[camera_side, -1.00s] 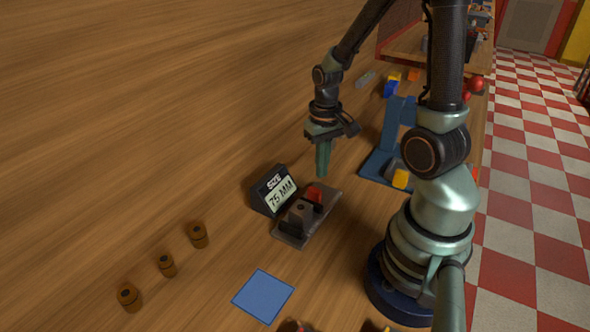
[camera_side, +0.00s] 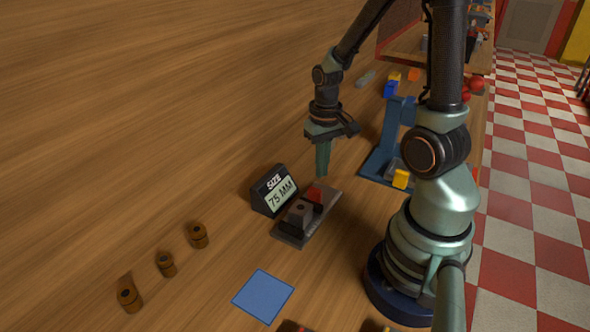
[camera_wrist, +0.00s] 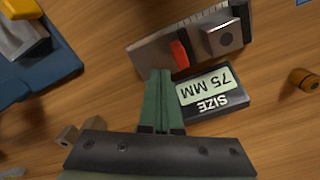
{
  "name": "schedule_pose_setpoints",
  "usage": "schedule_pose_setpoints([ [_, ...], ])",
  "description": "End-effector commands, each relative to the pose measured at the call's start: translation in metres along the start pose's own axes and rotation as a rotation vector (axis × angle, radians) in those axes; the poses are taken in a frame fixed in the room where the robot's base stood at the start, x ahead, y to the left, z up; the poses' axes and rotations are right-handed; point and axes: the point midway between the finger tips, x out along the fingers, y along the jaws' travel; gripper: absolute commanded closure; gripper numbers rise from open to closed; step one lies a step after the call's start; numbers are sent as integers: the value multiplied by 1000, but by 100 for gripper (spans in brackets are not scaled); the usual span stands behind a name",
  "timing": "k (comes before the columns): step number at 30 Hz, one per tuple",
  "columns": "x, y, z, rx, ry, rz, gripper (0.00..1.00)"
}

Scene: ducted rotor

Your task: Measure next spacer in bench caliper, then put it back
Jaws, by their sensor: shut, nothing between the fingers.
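The bench caliper (camera_side: 318,228) is a grey plate with a red tab (camera_side: 316,194) and a grey block with a dark round hole (camera_side: 299,213). I cannot tell whether that block is a jaw or a spacer. Its display (camera_side: 278,193) reads 75 MM. My gripper (camera_side: 322,173) is shut and empty above the caliper's far end. In the wrist view its fingertips (camera_wrist: 160,73) appear beside the red tab.
A blue square (camera_side: 263,296) lies flat in front of the caliper. A blue stand (camera_side: 389,140) with a yellow block (camera_side: 401,179) is to the right of the caliper. Small coloured blocks (camera_side: 391,88) lie farther back. The wood left of the spacers is clear.

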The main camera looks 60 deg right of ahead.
Motion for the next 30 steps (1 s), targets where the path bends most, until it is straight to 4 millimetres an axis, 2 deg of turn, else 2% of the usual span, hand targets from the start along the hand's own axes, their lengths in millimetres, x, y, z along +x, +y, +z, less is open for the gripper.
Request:
schedule_pose_setpoints([
  [5,2,0,0,0,-1,0,100],
  [30,40,0,0,0,-2,0,100],
])
